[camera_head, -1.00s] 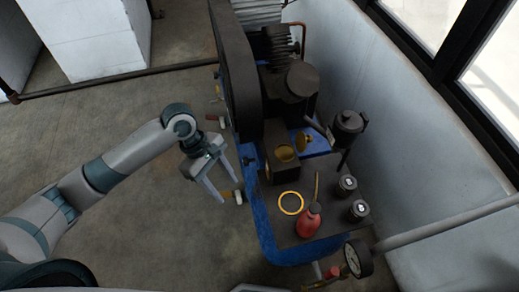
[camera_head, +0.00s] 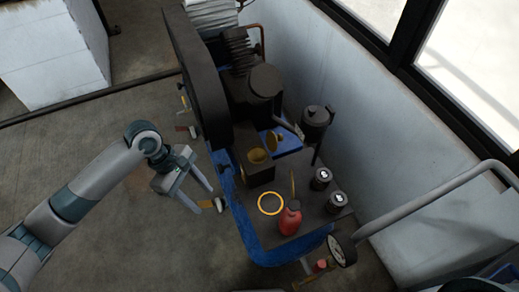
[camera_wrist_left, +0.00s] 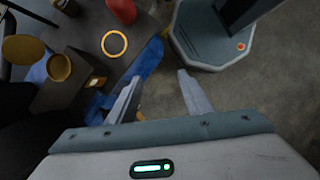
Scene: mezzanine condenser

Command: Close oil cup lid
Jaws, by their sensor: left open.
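The oil cup (camera_head: 257,156) is a dark box with a round brass-coloured opening on top, on the compressor's blue-edged deck. Its brass lid (camera_head: 271,141) stands tilted up and open behind the opening, to the right. The cup (camera_wrist_left: 60,67) and lid (camera_wrist_left: 22,48) also show at the left of the left wrist view. My left gripper (camera_head: 196,199) is open and empty, left of the deck and apart from the cup. Its two spread fingers (camera_wrist_left: 159,77) show in the wrist view with nothing between them. My right gripper is not in view.
A yellow ring (camera_head: 270,204), a red bottle (camera_head: 290,219) and two dark jars (camera_head: 329,190) are on the deck near the cup. A big dark wheel guard (camera_head: 197,75) rises behind left. A pressure gauge (camera_head: 342,250) is at the front.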

